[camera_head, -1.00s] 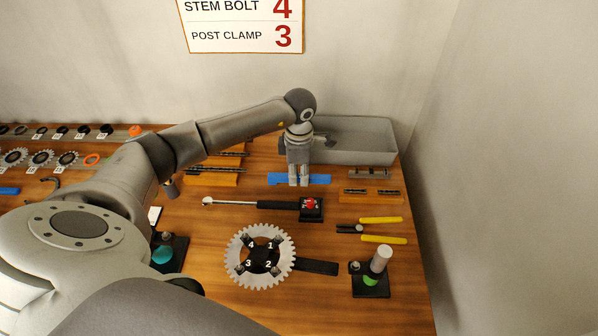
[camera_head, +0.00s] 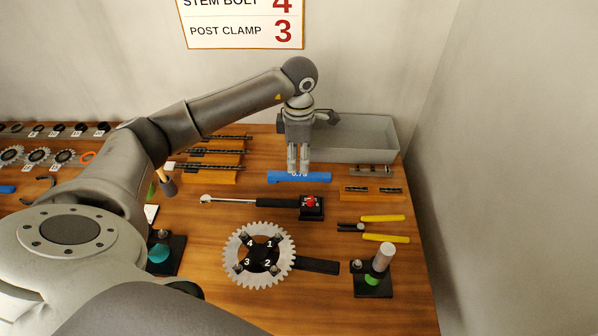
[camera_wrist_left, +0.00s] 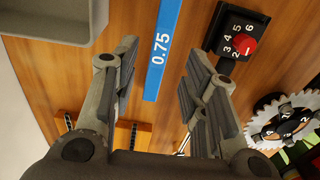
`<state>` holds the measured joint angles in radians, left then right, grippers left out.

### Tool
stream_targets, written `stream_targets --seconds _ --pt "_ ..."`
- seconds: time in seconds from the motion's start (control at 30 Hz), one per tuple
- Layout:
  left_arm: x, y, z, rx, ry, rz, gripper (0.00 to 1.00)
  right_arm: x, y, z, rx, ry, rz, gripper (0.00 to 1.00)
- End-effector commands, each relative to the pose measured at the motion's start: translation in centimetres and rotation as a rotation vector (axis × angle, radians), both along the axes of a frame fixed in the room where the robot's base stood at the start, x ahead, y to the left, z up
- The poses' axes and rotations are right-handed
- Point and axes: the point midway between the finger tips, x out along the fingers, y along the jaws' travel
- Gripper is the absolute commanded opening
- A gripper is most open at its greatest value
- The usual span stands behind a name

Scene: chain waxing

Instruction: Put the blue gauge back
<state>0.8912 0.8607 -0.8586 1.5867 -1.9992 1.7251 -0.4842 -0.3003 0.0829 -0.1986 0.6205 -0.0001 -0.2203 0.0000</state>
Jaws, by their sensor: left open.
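The blue gauge (camera_head: 288,177) lies on the wooden table in front of the grey bin, in the head view. In the left wrist view the blue gauge (camera_wrist_left: 161,56) shows the marking 0.75 and lies between and beyond the open fingers. My left gripper (camera_head: 298,170) points down just above the gauge, apart from it as far as I can tell. In the wrist view my left gripper (camera_wrist_left: 155,75) is open with nothing between its fingers. My right gripper is not in view.
A grey bin (camera_head: 388,153) stands behind. A torque wrench (camera_head: 250,202) with a black dial block (camera_head: 312,213) lies in front. A toothed ring (camera_head: 235,263), yellow-handled pliers (camera_head: 383,219) and wooden chain racks (camera_head: 225,178) are nearby.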

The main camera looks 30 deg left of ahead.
Motion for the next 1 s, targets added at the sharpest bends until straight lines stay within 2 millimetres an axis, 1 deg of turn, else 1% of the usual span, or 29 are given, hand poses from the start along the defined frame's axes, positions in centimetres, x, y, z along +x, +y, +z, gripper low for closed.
stream_targets --seconds 0.03,0.2,0.3,0.4,0.57,1.0 --pt "0.2 0.0 0.9 -0.001 -0.006 -0.002 0.41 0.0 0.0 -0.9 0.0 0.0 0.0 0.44" --pt "0.1 0.0 4.2 -0.001 -0.004 -0.001 0.41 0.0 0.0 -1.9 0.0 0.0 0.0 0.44" --pt "0.1 0.0 5.4 0.0 -0.002 0.0 0.41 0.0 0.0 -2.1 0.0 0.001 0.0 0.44" --pt "0.0 0.0 6.1 -0.002 -0.001 -0.001 0.41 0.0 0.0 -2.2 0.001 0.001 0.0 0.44" --pt "-0.1 0.0 6.5 -0.001 0.001 0.0 0.41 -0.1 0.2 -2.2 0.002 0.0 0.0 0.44" --pt "0.0 0.0 6.4 -0.001 0.001 0.0 0.41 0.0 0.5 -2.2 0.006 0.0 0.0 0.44"
